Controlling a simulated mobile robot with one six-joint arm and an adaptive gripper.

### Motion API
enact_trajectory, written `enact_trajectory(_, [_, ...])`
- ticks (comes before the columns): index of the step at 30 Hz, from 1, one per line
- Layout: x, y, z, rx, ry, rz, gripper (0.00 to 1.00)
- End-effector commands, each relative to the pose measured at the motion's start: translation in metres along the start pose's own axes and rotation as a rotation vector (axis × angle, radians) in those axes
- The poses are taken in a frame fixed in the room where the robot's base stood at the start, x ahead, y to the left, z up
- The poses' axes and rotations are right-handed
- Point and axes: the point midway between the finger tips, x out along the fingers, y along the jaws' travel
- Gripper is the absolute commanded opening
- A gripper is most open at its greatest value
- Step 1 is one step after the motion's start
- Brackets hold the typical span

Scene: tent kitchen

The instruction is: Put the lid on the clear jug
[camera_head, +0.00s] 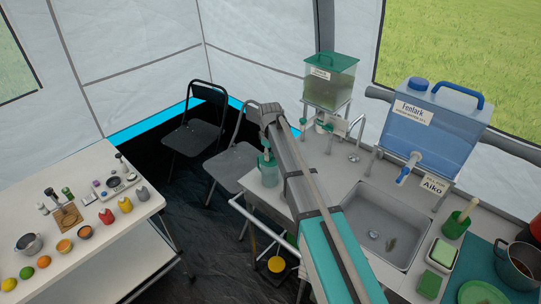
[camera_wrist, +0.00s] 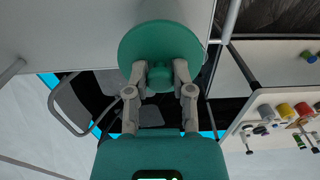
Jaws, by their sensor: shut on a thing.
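My gripper (camera_wrist: 160,72) is shut on the knob of a round green lid (camera_wrist: 135,42), which fills the top middle of the wrist view. In the head view my gripper (camera_head: 266,148) points down at the left end of the counter. A pale teal, see-through vessel (camera_head: 269,176), which looks like the clear jug, stands upright there directly below my gripper. The lid is small and hard to make out in the head view. The lid hides most of what lies beneath it in the wrist view. I cannot tell whether lid and jug touch.
A dispenser with a green top (camera_head: 328,85) and a blue water container (camera_head: 432,118) stand behind the sink (camera_head: 385,225). Two folding chairs (camera_head: 196,136) are beyond the counter's left end. A white table (camera_head: 90,258) with bottles and fruit is at left, across a dark aisle.

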Motion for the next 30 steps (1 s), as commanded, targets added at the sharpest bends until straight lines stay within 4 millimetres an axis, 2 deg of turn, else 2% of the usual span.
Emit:
enact_trajectory(24, [0.0004, 0.0004, 0.0003, 0.001, 0.000, 0.000, 0.06])
enact_trajectory(25, [0.0004, 0.0004, 0.0003, 0.001, 0.000, 0.000, 0.33])
enact_trajectory(30, [0.0004, 0.0004, 0.0004, 0.001, 0.000, 0.000, 0.64])
